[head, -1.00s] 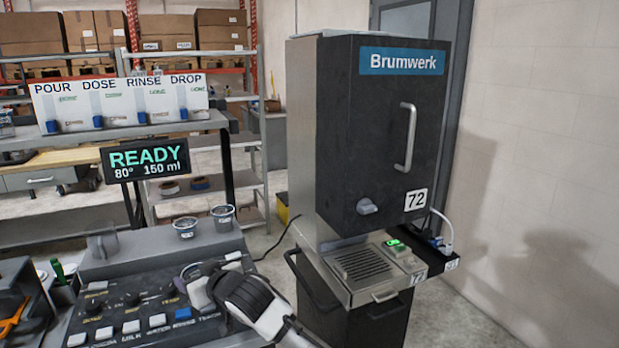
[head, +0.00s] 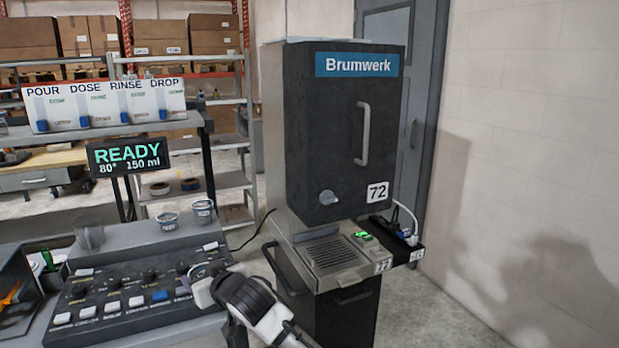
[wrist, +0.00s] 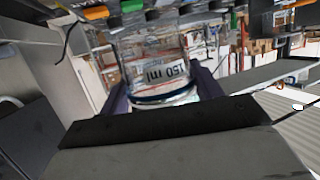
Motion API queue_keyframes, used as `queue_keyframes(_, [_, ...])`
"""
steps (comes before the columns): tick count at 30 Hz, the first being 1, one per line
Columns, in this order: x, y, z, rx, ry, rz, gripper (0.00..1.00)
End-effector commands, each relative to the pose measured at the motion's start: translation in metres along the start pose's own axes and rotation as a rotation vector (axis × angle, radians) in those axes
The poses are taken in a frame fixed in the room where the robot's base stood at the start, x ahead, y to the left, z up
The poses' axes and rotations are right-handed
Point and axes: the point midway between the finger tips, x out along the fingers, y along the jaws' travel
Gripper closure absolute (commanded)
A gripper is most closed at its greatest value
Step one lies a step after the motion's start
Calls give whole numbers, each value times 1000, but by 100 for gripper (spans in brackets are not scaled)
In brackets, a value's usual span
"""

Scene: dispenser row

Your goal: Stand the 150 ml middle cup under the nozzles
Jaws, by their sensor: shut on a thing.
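My gripper (wrist: 162,98) is shut on a clear cup (wrist: 160,50) marked 150 ml. In the wrist view the label appears upside down, and the cup sits between the two dark fingers. In the head view my gripper (head: 203,284) is low, over the right end of the black button panel (head: 130,295); the held cup is hard to make out there. The Brumwerk machine (head: 340,150) stands to the right of my gripper, with a slatted tray (head: 328,253) at its base. I cannot make out its nozzles in the head view.
A READY display (head: 127,157) reads 80° and 150 ml. Two small tubs (head: 168,220) (head: 203,211) and a grey see-through vessel (head: 90,234) stand behind the panel. A green-lit switch (head: 363,236) is beside the tray. A metal shelf (head: 222,180) stands behind.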

Motion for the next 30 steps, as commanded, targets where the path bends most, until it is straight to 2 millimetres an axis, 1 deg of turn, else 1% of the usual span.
queue_keyframes(5, [-3, 38, 15, 48, -2, 128, 61])
queue_keyframes(8, [-7, 62, 30, 77, -3, 215, 61])
queue_keyframes(12, [-16, 94, 59, 118, -4, 346, 61])
queue_keyframes(15, [-24, 112, 83, 146, -4, 433, 61])
queue_keyframes(17, [-29, 121, 98, 161, -5, 482, 61])
queue_keyframes(21, [-40, 137, 134, 193, -6, 588, 61])
queue_keyframes(24, [-49, 145, 161, 215, -6, 657, 61])
queue_keyframes(26, [-54, 148, 177, 225, -6, 695, 61])
queue_keyframes(30, [-66, 151, 216, 251, -8, 781, 61])
